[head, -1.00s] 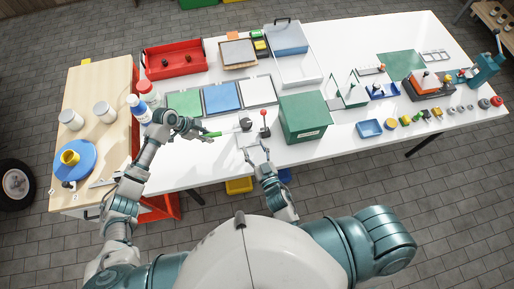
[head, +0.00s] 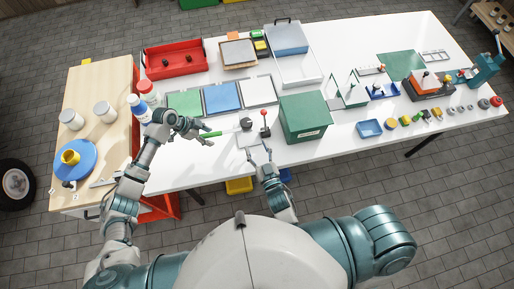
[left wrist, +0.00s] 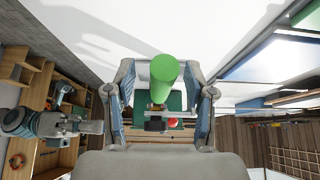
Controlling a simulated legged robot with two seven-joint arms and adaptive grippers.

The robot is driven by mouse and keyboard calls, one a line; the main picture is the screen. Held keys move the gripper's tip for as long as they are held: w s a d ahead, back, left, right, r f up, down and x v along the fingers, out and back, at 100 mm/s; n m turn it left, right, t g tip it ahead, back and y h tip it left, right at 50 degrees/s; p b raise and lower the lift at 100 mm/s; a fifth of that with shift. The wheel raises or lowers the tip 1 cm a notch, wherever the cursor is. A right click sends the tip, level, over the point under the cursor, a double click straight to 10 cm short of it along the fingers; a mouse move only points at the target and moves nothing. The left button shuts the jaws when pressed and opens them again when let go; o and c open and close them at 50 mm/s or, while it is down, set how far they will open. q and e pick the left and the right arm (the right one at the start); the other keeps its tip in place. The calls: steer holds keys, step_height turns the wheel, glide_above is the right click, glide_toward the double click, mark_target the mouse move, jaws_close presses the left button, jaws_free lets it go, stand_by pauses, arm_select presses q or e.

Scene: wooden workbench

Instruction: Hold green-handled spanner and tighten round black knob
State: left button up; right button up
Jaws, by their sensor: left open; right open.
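The green-handled spanner (head: 211,134) sticks out to the left from a small fixture near the bench's front edge. Its green handle end (left wrist: 165,69) points toward the left wrist camera. The round black knob (head: 246,123) stands on this fixture, at the spanner's far end; whether the spanner sits around it is too small to tell. My left gripper (head: 205,131) is open at the handle's left end, with a finger on either side of the handle in the left wrist view and gaps visible. My right gripper (head: 259,150) is open and empty, just in front of the fixture.
A lever with a red ball (head: 263,113) stands right of the knob. A green box (head: 304,118) is close to its right. Green, blue and white panels (head: 222,97) lie behind. Bottles (head: 139,108) stand left of my left gripper. White bench top is clear at front left.

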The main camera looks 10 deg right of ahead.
arm_select(q)
steer(key=shift+r, duration=0.1)
step_height(320, 180, up, 7)
steer(key=p, duration=0.6)
steer(key=shift+r, duration=0.15)
steer(key=shift+a+r, duration=0.15)
steer(key=shift+r, duration=0.05)
steer(key=v, duration=1.1)
steer(key=shift+a+r, duration=0.1)
steer(key=shift+r, duration=0.05)
